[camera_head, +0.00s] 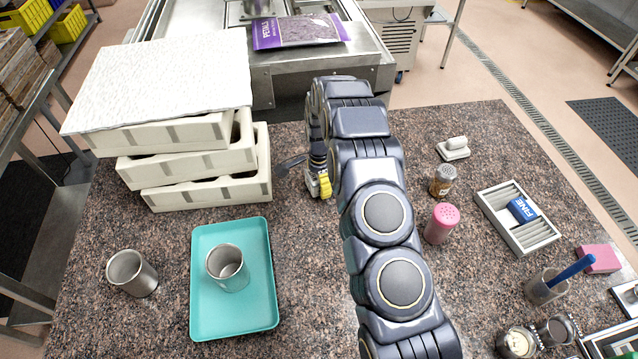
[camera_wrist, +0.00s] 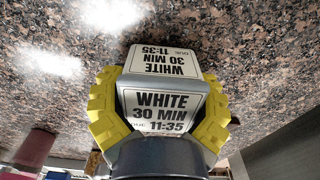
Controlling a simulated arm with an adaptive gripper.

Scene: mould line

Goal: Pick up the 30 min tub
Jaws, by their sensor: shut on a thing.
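The 30 min tub (camera_wrist: 165,112) is in the wrist view, between my yellow fingers. It is a grey tub with white labels on two faces reading "WHITE 30 MIN" and "11:35". My gripper (camera_wrist: 160,88) is shut on it, one finger against each side. In the head view my gripper (camera_head: 320,184) is near the middle of the speckled counter (camera_head: 300,250), right of the white mould stack. There the tub is mostly hidden by my arm and gripper. I cannot tell whether it touches the counter.
White stacked moulds (camera_head: 205,195) stand left of my gripper. A teal tray (camera_head: 205,315) holds a metal cup (camera_head: 228,268); another cup (camera_head: 132,273) stands left of it. A pink shaker (camera_head: 441,223), spice jar (camera_head: 443,180) and white box (camera_head: 545,235) stand at right.

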